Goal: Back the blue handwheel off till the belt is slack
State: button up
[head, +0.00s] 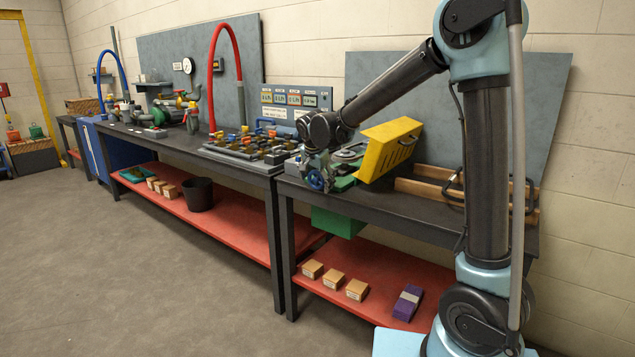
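The blue handwheel (317,181) shows at the front edge of the right-hand bench, below my wrist. My gripper (318,163) points down just above the handwheel and overlaps it in this view. Its fingers are small and dark, and I cannot tell whether they touch the rim or are open or shut. Behind it are grey round parts (349,154) on a green motor base (344,183). A yellow guard (391,147) stands tilted to their right. The belt cannot be made out, so its tension cannot be told.
A wooden tray (420,190) lies on the bench right of the guard. A green box (338,221) hangs under the benchtop. The left bench (170,142) carries a valve board (255,146) and a red hose (212,75). Small boxes (334,279) and a purple block (407,303) sit on the red lower shelf.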

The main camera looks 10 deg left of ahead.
jog(key=c, duration=0.8)
jog(key=shift+h, duration=0.5)
jog(key=shift+n+g+h, duration=0.3)
jog(key=shift+g+h, duration=0.2)
jog(key=shift+h, duration=0.3)
jog(key=o, duration=1.1)
jog(key=shift+w, duration=0.1)
